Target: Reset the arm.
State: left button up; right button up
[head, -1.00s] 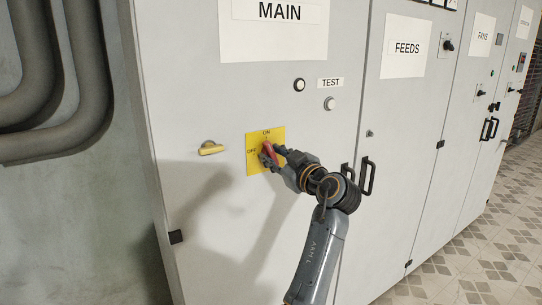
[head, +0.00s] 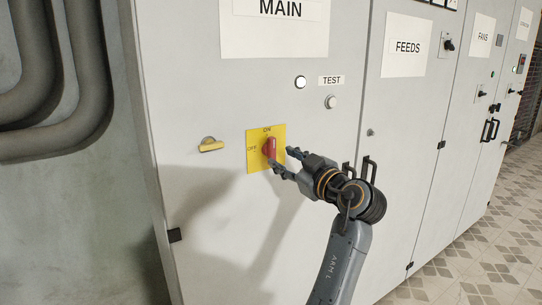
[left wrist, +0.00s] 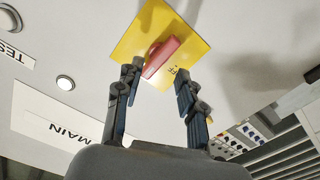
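The red switch handle (head: 269,149) sits on a yellow plate (head: 252,164) marked ON and OFF, on the MAIN cabinet door. The handle stands about upright, towards the ON mark. My left gripper (head: 281,158) is open and empty just right of the handle, its fingers pointing at the plate. In the left wrist view, the open fingers (left wrist: 157,76) stand apart with the red handle (left wrist: 161,56) ahead of their tips, with a gap. My right gripper is not in view.
A yellow handle (head: 210,145) sticks out left of the plate. A lamp (head: 300,82) and a TEST button (head: 331,102) are above. Black door handles (head: 368,169) are behind my wrist. Tiled floor (head: 470,270) is free at the lower right.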

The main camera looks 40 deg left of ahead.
pick_arm(q)
jog(key=shift+v, duration=1)
